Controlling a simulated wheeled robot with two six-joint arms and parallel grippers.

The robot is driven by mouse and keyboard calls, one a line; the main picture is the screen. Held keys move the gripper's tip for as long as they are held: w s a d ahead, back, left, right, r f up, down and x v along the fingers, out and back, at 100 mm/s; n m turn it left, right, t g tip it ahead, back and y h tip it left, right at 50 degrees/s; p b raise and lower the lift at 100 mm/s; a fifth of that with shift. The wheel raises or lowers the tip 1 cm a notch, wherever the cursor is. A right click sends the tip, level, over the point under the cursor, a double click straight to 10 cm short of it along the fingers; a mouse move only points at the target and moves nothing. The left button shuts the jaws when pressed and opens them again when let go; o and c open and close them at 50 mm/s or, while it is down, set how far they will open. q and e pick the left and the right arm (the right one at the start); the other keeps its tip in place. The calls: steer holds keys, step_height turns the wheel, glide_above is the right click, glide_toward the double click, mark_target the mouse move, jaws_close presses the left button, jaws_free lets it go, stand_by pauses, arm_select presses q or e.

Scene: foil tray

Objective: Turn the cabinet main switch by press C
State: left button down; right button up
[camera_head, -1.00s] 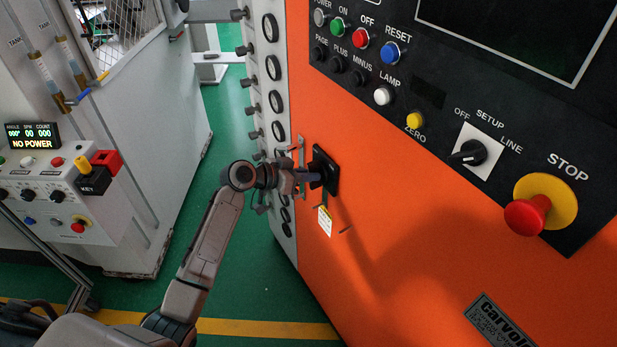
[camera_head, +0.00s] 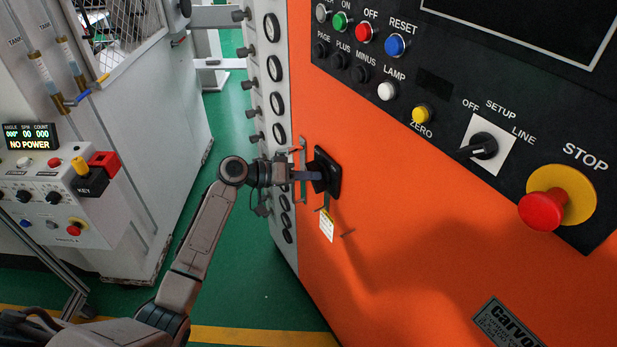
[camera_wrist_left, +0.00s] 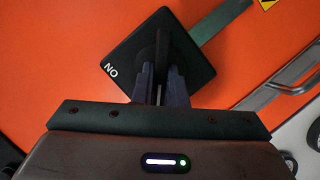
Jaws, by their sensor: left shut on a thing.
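The cabinet main switch (camera_head: 334,170) is a black square plate with a black handle on the orange cabinet front (camera_head: 385,215). In the left wrist view the switch plate (camera_wrist_left: 197,72) sits tilted like a diamond, with the letters "ON" upside down near its left corner. My left gripper (camera_head: 312,176) reaches it from the left in the head view. In the left wrist view the left gripper's fingers (camera_wrist_left: 161,80) are shut on the upright switch handle (camera_wrist_left: 162,48), one on each side. The fingers hide the handle's lower part. My right gripper is not in view.
A black control panel with a red STOP button (camera_head: 541,211) is at upper right. A grey machine with a key box (camera_head: 91,182) stands at left. Green floor (camera_head: 235,105) lies between the machines.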

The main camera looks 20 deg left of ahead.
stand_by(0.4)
arm_select(q)
steer(key=c, duration=1.5)
jaws_free()
steer(key=shift+o, duration=0.2)
steer(key=b+v, duration=0.4)
steer(key=v, duration=0.7)
steer(key=shift+f, duration=0.15)
